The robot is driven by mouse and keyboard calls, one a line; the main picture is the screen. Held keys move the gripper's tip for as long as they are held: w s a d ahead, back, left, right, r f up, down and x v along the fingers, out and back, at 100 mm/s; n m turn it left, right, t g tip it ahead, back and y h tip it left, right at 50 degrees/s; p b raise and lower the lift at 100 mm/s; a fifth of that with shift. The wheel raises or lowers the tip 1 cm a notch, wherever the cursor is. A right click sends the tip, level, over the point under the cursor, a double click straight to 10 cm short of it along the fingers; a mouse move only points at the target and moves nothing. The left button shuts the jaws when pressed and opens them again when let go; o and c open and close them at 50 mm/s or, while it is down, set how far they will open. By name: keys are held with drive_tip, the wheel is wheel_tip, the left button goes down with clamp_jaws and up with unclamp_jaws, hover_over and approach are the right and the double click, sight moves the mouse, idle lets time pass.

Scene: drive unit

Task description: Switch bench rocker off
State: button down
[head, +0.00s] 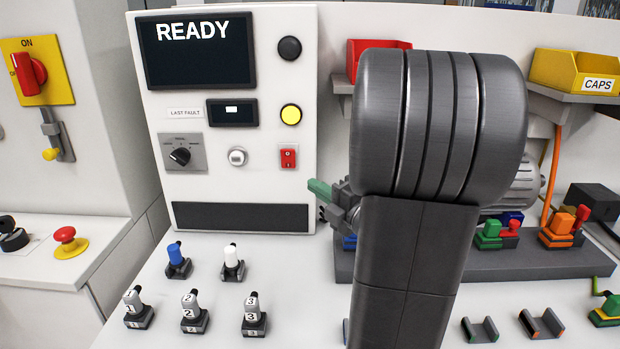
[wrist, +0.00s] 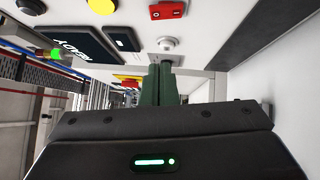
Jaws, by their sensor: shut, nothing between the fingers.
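A small red rocker switch (head: 288,157) sits low on the right side of the white control panel. In the wrist view the red rocker (wrist: 167,10) is at the top edge, with white marks on its face. Which way it is tipped I cannot tell. My gripper (head: 313,185) is shut and empty, its green fingertips to the right of and below the rocker in the head view. In the wrist view the shut green fingers (wrist: 162,72) point up the picture, with the rocker beyond their tips. They look apart from it.
A round white-and-silver button (head: 237,157) and a rotary selector (head: 180,155) are left of the rocker. A lit yellow button (head: 291,115) is above it. The display (head: 197,50) reads READY. Numbered plugs stand on the bench below; my arm hides the middle of the bench.

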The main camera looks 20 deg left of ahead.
drive_tip(key=p, duration=0.2)
approach(282, 155)
drive_tip(key=s+a, duration=0.1)
drive_tip(key=a, duration=0.3)
drive_tip(key=shift+w+a+r+p, duration=0.1)
drive_tip(key=shift+w+a+p, duration=0.15)
drive_tip(key=shift+w, duration=0.4)
drive_tip(key=shift+w+a+r+p, duration=0.15)
drive_tip(key=shift+w+p, duration=0.15)
drive_tip(key=shift+w, duration=0.35)
drive_tip(key=shift+w+a+r+p, duration=0.15)
drive_tip(key=shift+w+p, duration=0.15)
drive_tip(key=shift+w, duration=0.35)
drive_tip(key=shift+w+a+r+m+p, duration=0.1)
drive_tip(key=shift+w+r+m+p, duration=0.1)
drive_tip(key=shift+m+p, duration=0.1)
drive_tip(key=shift+f, duration=0.1)
drive_tip(key=shift+s+f+b, duration=0.1)
drive_tip(key=shift+b, duration=0.2)
